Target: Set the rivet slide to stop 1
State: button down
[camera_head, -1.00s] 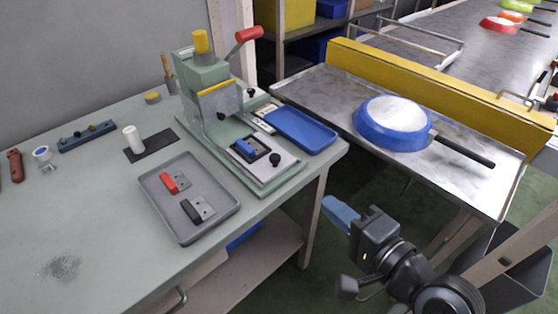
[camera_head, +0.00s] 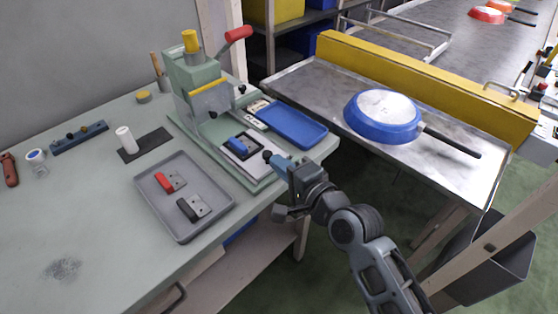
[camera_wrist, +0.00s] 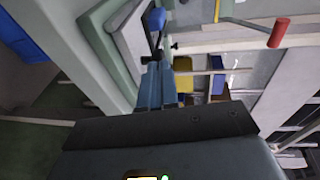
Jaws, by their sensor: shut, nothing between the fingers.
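The rivet press (camera_head: 205,90) stands on the bench with a yellow cap and a red-handled lever. Its pale slide plate (camera_head: 254,160) lies on the green base and carries a dark fixture with a blue part (camera_head: 238,144). A black knob (camera_head: 267,154) is at the plate's right side; it also shows in the wrist view (camera_wrist: 158,55). My gripper (camera_head: 275,160) is shut and empty, its blue fingertips right at the knob. I cannot tell whether they touch it. In the wrist view my fingers (camera_wrist: 154,85) point toward the knob. Stop markings cannot be made out.
A blue tray (camera_head: 295,126) lies behind my gripper. A grey tray (camera_head: 220,212) with a red-handled and a black-handled part is to the left. A blue pan (camera_head: 383,118) sits upside down on the metal table at right. The bench's front left is mostly clear.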

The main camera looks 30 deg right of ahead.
jog(key=shift+w+f, duration=0.1)
jog(key=shift+w, duration=0.25)
jog(key=shift+w+a, duration=0.1)
jog(key=shift+w+a, duration=0.1)
jog(key=shift+w, duration=0.25)
jog(key=x, duration=0.4)
jog(key=a+r+p+x, duration=0.1)
jog(key=x, duration=0.3)
jog(key=a+r+p+x, duration=0.1)
jog(key=x, duration=0.3)
jog(key=shift+w, duration=0.15)
jog(key=shift+r, duration=0.1)
